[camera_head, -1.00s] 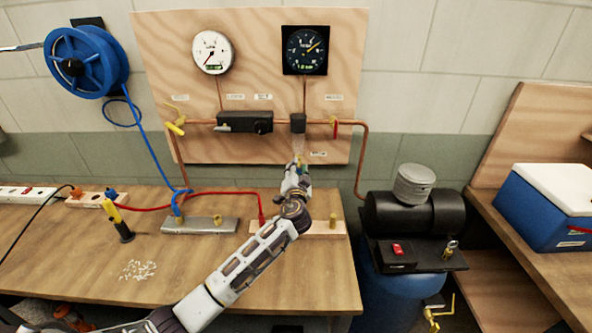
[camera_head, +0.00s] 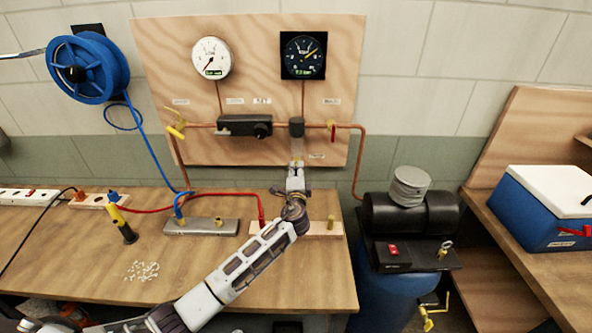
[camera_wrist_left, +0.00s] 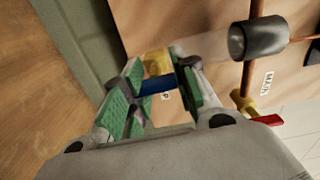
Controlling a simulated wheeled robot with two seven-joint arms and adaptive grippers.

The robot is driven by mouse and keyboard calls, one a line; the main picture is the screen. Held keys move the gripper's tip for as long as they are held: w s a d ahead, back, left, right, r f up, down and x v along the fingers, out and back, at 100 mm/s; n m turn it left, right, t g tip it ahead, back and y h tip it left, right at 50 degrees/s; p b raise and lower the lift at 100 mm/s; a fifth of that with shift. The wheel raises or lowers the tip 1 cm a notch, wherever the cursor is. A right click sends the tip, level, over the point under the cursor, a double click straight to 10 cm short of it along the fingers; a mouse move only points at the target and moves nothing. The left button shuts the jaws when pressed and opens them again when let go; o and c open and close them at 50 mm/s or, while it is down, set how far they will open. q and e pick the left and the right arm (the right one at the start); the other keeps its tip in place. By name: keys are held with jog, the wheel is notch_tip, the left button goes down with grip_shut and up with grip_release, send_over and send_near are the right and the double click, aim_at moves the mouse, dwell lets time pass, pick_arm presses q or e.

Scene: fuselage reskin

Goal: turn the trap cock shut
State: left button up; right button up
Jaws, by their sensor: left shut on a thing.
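The trap is a dark-capped piece with a clear bowl (camera_head: 297,145) hanging from the copper pipe on the wooden board. It also shows in the left wrist view (camera_wrist_left: 262,38). My left gripper (camera_head: 296,168) is directly below the bowl, pointing up. In the left wrist view, the trap cock has a yellow body (camera_wrist_left: 157,62) and a blue handle (camera_wrist_left: 156,86). The blue handle lies between the green finger pads of my left gripper (camera_wrist_left: 157,92), which is shut on it. In the head view the gripper hides the cock. My right gripper is out of view.
A red-handled valve (camera_head: 333,131) is on the pipe to the right of the trap, and a yellow-handled valve (camera_head: 176,131) is at the left. A wooden block (camera_head: 325,230) and a metal plate (camera_head: 203,227) lie on the bench. A compressor (camera_head: 412,213) stands at the right.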

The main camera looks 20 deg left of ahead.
pick_arm(q)
jog(key=shift+s+d+f+m, duration=0.1)
jog(key=shift+d+f+m, duration=0.05)
jog(key=shift+f+m, duration=0.45)
grip_shut()
jog(key=o, duration=0.7)
grip_release()
jog(key=shift+o, duration=0.6)
jog(key=shift+r, duration=0.1)
